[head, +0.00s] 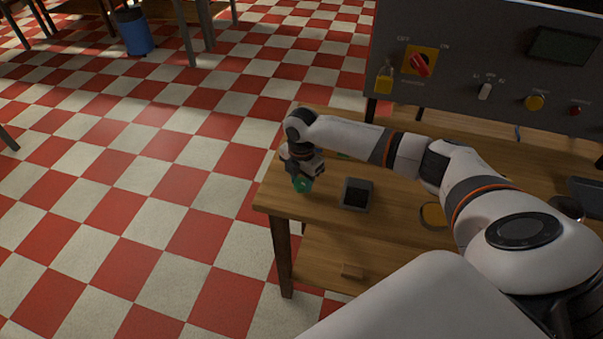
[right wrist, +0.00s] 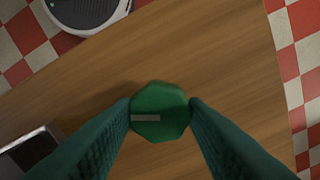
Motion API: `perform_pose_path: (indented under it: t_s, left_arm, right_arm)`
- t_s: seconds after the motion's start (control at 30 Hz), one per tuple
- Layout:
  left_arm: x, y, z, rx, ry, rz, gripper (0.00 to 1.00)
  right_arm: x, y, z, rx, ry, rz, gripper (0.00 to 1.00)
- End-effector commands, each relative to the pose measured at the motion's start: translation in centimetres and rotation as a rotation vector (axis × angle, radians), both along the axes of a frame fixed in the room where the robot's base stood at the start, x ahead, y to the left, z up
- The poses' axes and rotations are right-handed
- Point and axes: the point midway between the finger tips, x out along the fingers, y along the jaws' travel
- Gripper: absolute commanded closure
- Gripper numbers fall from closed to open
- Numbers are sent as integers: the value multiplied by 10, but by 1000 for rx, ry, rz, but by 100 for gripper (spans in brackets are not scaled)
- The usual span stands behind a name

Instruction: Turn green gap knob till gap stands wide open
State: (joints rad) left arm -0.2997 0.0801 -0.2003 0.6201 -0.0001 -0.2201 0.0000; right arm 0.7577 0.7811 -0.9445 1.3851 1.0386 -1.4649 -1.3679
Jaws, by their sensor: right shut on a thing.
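The green gap knob (right wrist: 160,112) is a faceted green knob with a pale bar mark on its left side in the right wrist view. My right gripper (right wrist: 160,108) is shut on it, with one dark green finger on each side. In the head view the green knob (head: 303,184) shows under my right gripper (head: 302,176), near the left end of the wooden table (head: 318,204). The gap itself cannot be made out. My left gripper is not in view.
A dark square box (head: 356,194) stands on the table right of the knob. A grey control panel (head: 480,62) with a red switch, a yellow padlock and buttons stands at the back. A blue bin (head: 133,31) stands on the checkered floor far left.

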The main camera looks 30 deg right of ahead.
Motion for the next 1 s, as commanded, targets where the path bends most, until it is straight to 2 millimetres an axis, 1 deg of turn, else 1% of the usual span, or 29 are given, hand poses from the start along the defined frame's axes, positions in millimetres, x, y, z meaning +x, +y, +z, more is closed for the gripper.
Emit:
perform_pose_path:
  t_s: [0.03, 0.4, 0.7, 1.0]
  left_arm:
    - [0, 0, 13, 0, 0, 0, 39]
    - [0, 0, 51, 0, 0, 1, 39]
    - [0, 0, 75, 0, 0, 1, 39]
    - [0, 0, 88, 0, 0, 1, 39]
  right_arm:
    - [0, 1, 6, 2, 1, -43, 84]
    - [0, 0, 6, 0, 1, -396, 84]
    - [0, 0, 4, 0, 0, -663, 84]
    - [1, 0, 3, -1, -2, -850, 84]
